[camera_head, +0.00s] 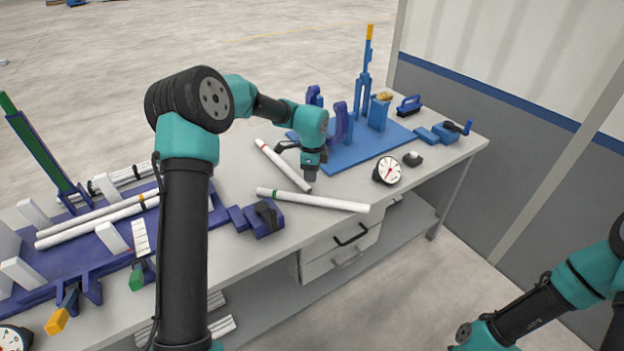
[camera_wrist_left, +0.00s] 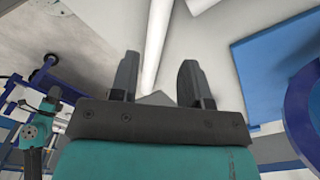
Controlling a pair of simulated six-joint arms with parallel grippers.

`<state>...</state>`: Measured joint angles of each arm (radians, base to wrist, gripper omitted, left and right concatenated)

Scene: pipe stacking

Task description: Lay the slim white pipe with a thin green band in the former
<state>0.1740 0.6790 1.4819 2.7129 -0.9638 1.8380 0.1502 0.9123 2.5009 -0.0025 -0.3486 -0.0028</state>
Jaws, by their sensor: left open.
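The white pipe with a thin green band (camera_head: 330,203) lies on the bench near its front edge. A second white pipe, with a red-orange band (camera_head: 285,167), lies behind it at a slant. My left gripper (camera_head: 310,176) points down just behind the green-banded pipe, near the slanted pipe's front end. In the left wrist view the jaws (camera_wrist_left: 157,82) are open, with a white pipe (camera_wrist_left: 157,40) lined up between them; no band shows there, so I cannot tell which pipe. I cannot tell which fixture is the former; a purple rack (camera_head: 85,257) holds white pipes at left.
A blue base plate (camera_head: 365,150) with upright blue and purple supports stands behind the gripper. A dial gauge (camera_head: 387,170) and a purple block (camera_head: 263,217) flank the green-banded pipe. My right arm is at lower right, off the bench.

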